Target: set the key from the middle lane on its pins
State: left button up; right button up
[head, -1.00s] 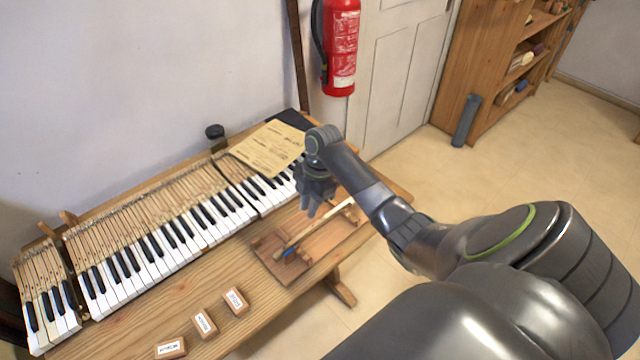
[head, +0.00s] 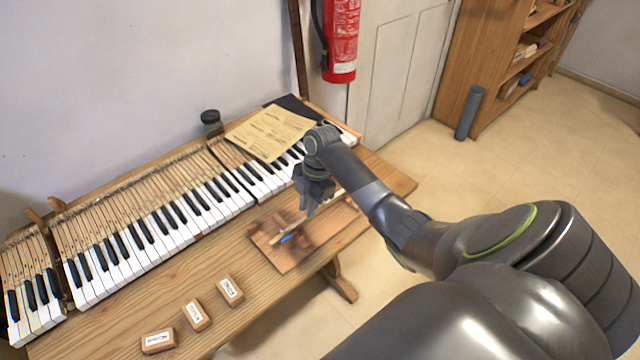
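A wooden tray (head: 288,262) lies on the bench to the right of the keyboard. A long pale key (head: 298,227) with a blue mark (head: 287,238) near its front end lies along it; I cannot make out the lanes clearly. My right gripper (head: 311,211) points down over the middle of this key, its fingertips at or very close to it. Whether the fingers are open or closed on the key is too small to tell. The keyboard (head: 150,240) stands along the wall with bare key sticks and pins behind its keys. My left gripper is not in view.
Small labelled wooden blocks (head: 230,291) lie at the front of the bench (head: 232,258). A paper sheet (head: 270,133) covers part of the keyboard's right end. A dark jar (head: 212,124) stands behind it. Bare bench lies between tray and keyboard.

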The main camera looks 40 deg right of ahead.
jog(key=shift+d+b+x, duration=0.25)
jog(key=shift+b+x, duration=0.2)
jog(key=shift+x, duration=0.55)
dwell(0.6)
jog(key=shift+f, duration=0.1)
grip_shut()
